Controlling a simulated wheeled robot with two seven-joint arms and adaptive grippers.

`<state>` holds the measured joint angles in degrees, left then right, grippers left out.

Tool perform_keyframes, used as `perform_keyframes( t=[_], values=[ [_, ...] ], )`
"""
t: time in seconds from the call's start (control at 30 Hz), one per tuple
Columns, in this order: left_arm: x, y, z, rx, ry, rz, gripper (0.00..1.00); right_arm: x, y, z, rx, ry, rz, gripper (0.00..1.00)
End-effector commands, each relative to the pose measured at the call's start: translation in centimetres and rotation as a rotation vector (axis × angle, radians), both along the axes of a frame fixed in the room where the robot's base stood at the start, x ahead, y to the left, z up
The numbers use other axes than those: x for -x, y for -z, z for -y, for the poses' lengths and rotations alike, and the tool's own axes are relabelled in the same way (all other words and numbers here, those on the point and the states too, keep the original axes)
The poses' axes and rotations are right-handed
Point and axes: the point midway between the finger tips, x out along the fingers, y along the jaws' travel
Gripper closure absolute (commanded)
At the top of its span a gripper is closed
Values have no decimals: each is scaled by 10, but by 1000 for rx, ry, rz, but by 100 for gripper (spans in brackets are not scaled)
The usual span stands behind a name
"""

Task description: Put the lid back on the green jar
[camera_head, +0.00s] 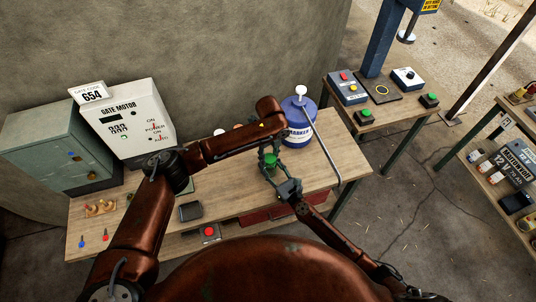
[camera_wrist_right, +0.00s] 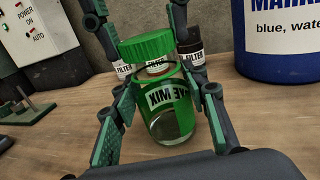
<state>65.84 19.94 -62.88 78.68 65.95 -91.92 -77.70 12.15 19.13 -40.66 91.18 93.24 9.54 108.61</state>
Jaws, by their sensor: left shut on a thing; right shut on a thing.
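The green jar (camera_wrist_right: 172,110), clear glass with a green label reading upside down, stands on the wooden bench in the right wrist view. My right gripper (camera_wrist_right: 162,100) is shut around its body, a finger on each side. The ribbed green lid (camera_wrist_right: 148,47) is at the jar's mouth, looking slightly tilted and off to the left; I cannot tell whether it is seated. My left gripper (camera_wrist_right: 136,28) is shut on the lid from above. In the head view the lid (camera_head: 270,159) shows as a small green patch between both grippers; the jar is mostly hidden.
Small labelled bottles (camera_wrist_right: 188,55) stand close behind the jar. A blue drum (camera_head: 298,122) stands to its right. The gate motor box (camera_head: 128,120) and grey cabinet (camera_head: 55,150) are at left. A black tray (camera_head: 190,211) and red button box (camera_head: 209,233) lie nearer the front.

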Motion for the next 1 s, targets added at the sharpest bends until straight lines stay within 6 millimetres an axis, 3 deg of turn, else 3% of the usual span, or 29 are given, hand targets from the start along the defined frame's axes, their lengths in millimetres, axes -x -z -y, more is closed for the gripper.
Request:
perform_keyframes(
  t=[1.0],
  values=[
    [0,11,1,0,0,1,72,0,0,0,1,0,-1,100]
  ],
)
